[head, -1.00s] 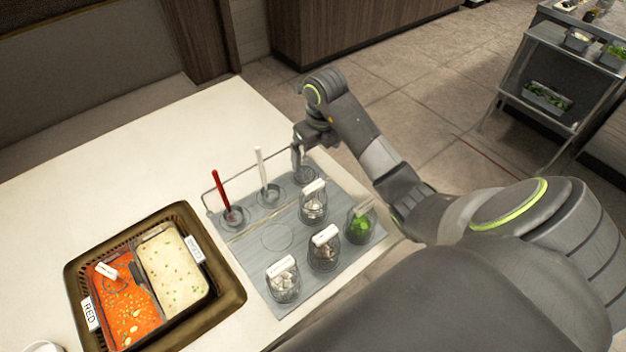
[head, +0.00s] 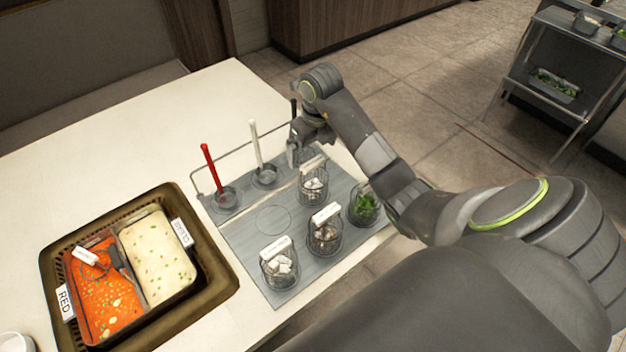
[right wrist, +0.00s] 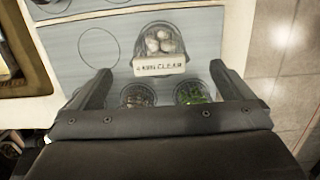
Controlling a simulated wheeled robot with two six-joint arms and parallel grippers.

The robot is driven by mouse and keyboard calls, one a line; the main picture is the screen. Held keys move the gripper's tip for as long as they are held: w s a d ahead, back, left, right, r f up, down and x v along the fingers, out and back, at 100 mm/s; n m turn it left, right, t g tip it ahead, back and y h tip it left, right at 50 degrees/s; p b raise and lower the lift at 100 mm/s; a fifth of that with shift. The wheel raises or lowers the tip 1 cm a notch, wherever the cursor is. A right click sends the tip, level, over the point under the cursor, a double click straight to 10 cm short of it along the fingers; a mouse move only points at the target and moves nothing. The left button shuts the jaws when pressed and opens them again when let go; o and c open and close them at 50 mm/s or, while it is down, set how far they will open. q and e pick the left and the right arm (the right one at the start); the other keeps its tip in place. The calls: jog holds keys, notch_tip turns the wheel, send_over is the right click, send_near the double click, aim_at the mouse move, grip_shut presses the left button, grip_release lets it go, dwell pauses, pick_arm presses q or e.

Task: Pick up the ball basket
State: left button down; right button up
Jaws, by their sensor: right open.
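The ball basket (head: 313,190), a small wire basket with white balls and a white label on its handle, stands on the grey board (head: 238,240) at the right-hand side. It also shows in the right wrist view (right wrist: 160,40), just past my fingertips. My right gripper (head: 296,152) is open and empty, just behind and above the basket in the head view. In the right wrist view the two fingers (right wrist: 161,70) are spread wide, with the labelled handle between and beyond their tips. My left gripper is not in view.
Baskets with greens (head: 363,207), brown pieces (head: 325,237) and white chunks (head: 281,268) stand close by. Behind are wells with a red-handled (head: 208,165) and a white-handled ladle (head: 256,145). A dark tray (head: 215,290) holds red and cream soups. The white table's back is clear.

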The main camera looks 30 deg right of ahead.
aim_at(313, 162)
notch_tip(313, 162, down, 2)
jog(key=shift+w+f+b, duration=0.1)
jog(key=shift+f+b, duration=0.1)
jog(key=shift+b, duration=0.6)
jog(key=f, duration=0.2)
jog(key=f+p, duration=0.1)
jog(key=shift+s+a+f, duration=0.15)
jog(key=shift+s+f, duration=0.05)
jog(key=shift+f, duration=0.15)
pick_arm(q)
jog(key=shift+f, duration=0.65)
pick_arm(e)
jog(key=shift+w+f, duration=0.1)
jog(key=shift+f, duration=0.6)
jog(key=c, duration=1.1)
